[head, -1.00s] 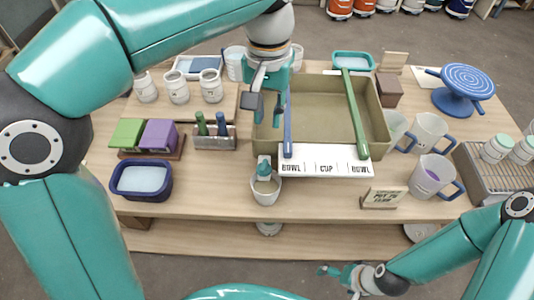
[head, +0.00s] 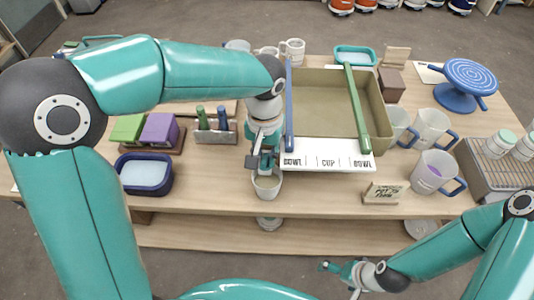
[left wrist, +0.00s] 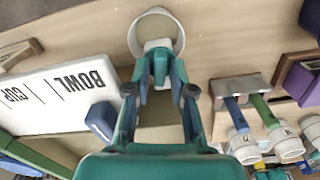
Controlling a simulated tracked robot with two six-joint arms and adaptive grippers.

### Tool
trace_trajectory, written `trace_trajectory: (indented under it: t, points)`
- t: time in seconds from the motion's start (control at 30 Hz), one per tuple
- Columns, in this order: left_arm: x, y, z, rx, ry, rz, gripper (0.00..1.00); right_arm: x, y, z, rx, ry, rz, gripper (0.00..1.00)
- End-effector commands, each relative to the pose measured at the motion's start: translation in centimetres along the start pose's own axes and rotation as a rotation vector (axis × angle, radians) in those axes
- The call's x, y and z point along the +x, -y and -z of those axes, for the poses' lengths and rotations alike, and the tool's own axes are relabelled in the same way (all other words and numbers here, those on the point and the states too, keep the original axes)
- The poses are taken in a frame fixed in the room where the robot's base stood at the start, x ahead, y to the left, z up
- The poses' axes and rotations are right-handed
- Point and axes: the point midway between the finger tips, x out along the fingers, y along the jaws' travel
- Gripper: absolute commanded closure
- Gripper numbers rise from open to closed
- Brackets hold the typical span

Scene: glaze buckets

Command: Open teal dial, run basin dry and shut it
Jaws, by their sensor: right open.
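The olive basin (head: 325,100) stands at the table's middle, with a white BOWL/CUP/BOWL board (head: 327,153) along its front. The teal dial is hidden behind my left gripper in the head view. In the left wrist view a teal piece that looks like the dial (left wrist: 160,66) sits between my left fingertips, above a white cup (left wrist: 157,14). The cup (head: 267,188) stands below it, in front of the basin. My left gripper (head: 262,168) points down at the dial; whether its fingers touch it I cannot tell. My right gripper (head: 340,268) is open and empty, low in front of the table.
A blue bar (head: 288,110) and a green bar (head: 357,110) lie across the basin. A tool holder (head: 215,134), purple and green blocks (head: 160,130) and a blue tub (head: 145,173) stand left. Mugs (head: 434,172) and a small sign (head: 383,194) stand right.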

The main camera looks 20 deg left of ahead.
Motion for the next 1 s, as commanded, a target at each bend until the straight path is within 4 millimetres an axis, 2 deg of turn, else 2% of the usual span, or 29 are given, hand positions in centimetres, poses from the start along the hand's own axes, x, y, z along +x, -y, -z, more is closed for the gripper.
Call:
trace_trajectory:
  t: [0.27,0.4,0.53,0.57,0.77,1.0]
  points:
    - [0.11,0.01,0.01,0.0,0.0,0.0,0.79,0.0,0.0,0.0,0.0,0.0,0.0,0.0]
    - [0.09,0.01,0.01,0.0,0.0,0.0,1.0,0.0,0.0,0.0,0.0,0.0,0.0,0.0]
    - [0.07,0.01,0.01,0.0,0.0,0.0,1.0,0.0,0.0,0.0,0.0,0.0,0.0,0.0]
    - [0.09,-0.53,0.02,0.004,0.0,0.001,1.0,0.0,0.01,-0.02,0.0,0.001,0.0,0.0]
    - [0.06,-0.27,0.07,0.02,0.0,-0.001,1.0,-0.01,0.0,0.0,0.0,0.0,0.0,0.0]
    - [0.03,-0.22,0.09,0.104,-0.001,-0.001,1.0,-0.07,0.02,0.0,0.0,0.0,0.0,0.0]
